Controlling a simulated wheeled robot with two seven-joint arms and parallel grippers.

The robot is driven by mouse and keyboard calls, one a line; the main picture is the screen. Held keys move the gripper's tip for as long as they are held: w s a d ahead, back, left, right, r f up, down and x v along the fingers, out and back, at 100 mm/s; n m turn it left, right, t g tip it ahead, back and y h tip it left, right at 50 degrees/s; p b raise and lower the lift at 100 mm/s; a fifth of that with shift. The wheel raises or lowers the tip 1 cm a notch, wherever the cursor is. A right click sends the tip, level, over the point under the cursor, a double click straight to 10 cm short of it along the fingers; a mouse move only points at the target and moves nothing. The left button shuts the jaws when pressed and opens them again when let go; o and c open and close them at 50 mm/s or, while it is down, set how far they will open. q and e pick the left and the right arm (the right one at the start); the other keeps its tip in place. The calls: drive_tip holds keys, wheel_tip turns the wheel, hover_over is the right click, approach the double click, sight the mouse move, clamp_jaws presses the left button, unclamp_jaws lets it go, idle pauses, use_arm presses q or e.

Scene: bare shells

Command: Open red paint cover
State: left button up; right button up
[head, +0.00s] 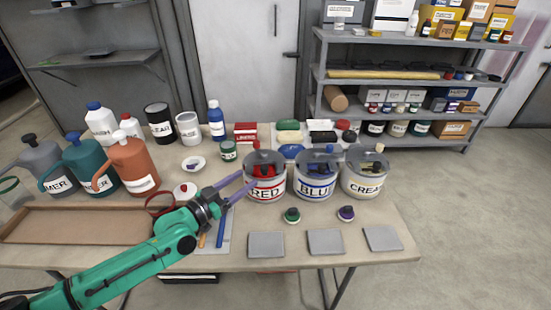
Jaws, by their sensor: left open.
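The red paint bucket (266,189), a pale pot labelled RED, stands near the middle of the table. A grey cover (266,157) with a small knob shows at its top, and red shows below it near the rim. Whether the cover lies flat or tilted is hard to tell. My left gripper (249,179) reaches in from the left, its two purple fingers open and empty. The tips are at the left side of the red bucket and overlap its edge in the picture; contact cannot be told. My right gripper is not in view.
The blue bucket (316,187) and cream bucket (364,182) stand close on the right. Watering cans (132,168), bottles and a brown tray (75,223) fill the left. Grey square plates (266,245) lie in front. A shelf (400,80) stands behind.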

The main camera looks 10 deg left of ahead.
sight(271, 169)
use_arm(q)
drive_tip(key=x, duration=0.7)
drive_tip(key=shift+w+d, duration=0.15)
drive_tip(key=shift+w, duration=0.05)
drive_tip(key=x, duration=0.3)
drive_tip(key=shift+w+d+f, duration=0.2)
drive_tip(key=shift+w, duration=0.1)
drive_tip(key=shift+w+d+r, duration=0.1)
drive_tip(key=shift+w+d, duration=0.1)
drive_tip(key=shift+w, duration=0.15)
drive_tip(key=c, duration=0.8)
clamp_jaws()
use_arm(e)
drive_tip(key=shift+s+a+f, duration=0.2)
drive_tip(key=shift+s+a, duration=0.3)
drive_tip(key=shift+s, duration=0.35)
